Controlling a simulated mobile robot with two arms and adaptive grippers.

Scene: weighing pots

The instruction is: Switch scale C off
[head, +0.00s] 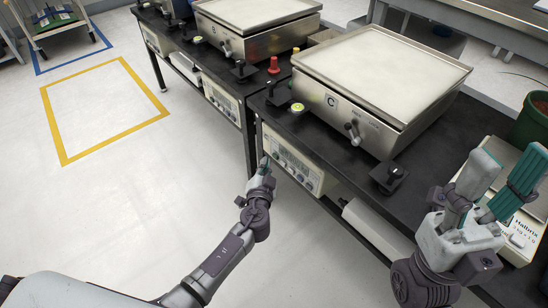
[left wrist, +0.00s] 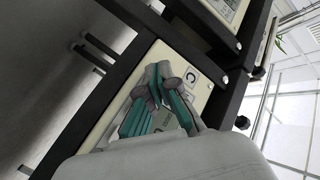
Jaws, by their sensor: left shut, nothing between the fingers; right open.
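Scale C (head: 372,85) is a steel box with a pale top plate and a "C" label, standing on the black table. A cream control panel (head: 296,167) is mounted under the table edge below it. The switch cannot be made out. My right gripper (head: 505,170) is open, at the right.
Another scale (head: 257,20) stands further back, with its own panel (head: 222,99) below. A green pot (head: 533,122) stands at the right.

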